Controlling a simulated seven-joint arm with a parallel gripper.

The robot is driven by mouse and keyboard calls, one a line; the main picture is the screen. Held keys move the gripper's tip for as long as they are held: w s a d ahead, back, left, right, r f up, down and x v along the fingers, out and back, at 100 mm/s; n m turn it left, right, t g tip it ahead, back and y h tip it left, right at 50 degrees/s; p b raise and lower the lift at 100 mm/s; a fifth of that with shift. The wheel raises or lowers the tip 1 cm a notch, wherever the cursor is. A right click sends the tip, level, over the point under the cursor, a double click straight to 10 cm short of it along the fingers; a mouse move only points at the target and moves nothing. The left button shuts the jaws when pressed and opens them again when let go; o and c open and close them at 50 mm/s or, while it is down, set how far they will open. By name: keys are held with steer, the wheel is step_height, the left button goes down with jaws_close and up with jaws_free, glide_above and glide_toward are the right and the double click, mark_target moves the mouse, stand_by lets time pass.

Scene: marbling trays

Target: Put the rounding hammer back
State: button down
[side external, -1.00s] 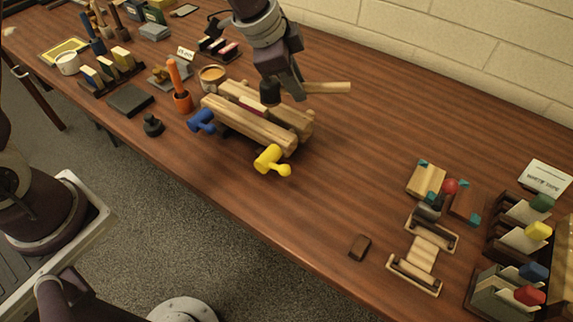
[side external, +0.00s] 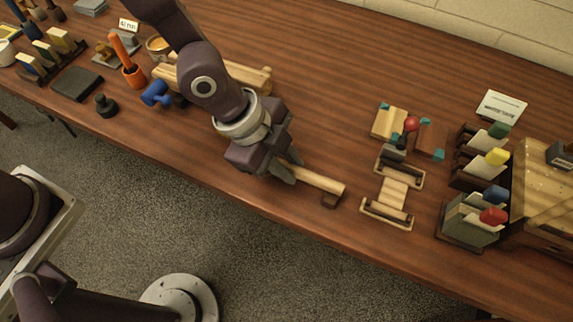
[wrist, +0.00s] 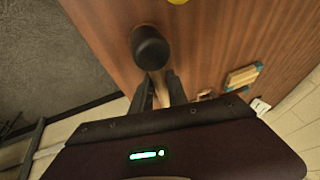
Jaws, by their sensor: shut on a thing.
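My gripper (side external: 284,174) is shut on the rounding hammer near the table's front edge. The hammer's pale wooden handle (side external: 318,181) points right from the fingers. In the wrist view the handle (wrist: 159,82) runs between the fingers (wrist: 158,92) to a dark rounded head (wrist: 150,46). The head is hidden behind my gripper in the side view.
Right stand a small wooden frame with dark rails (side external: 386,213), wooden blocks with teal corners (side external: 388,123) and a sorter with coloured pieces (side external: 462,222).

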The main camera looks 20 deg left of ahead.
steer(key=shift+f, duration=0.6)
steer(key=shift+f, duration=0.1)
steer(key=c, duration=1.3)
jaws_free()
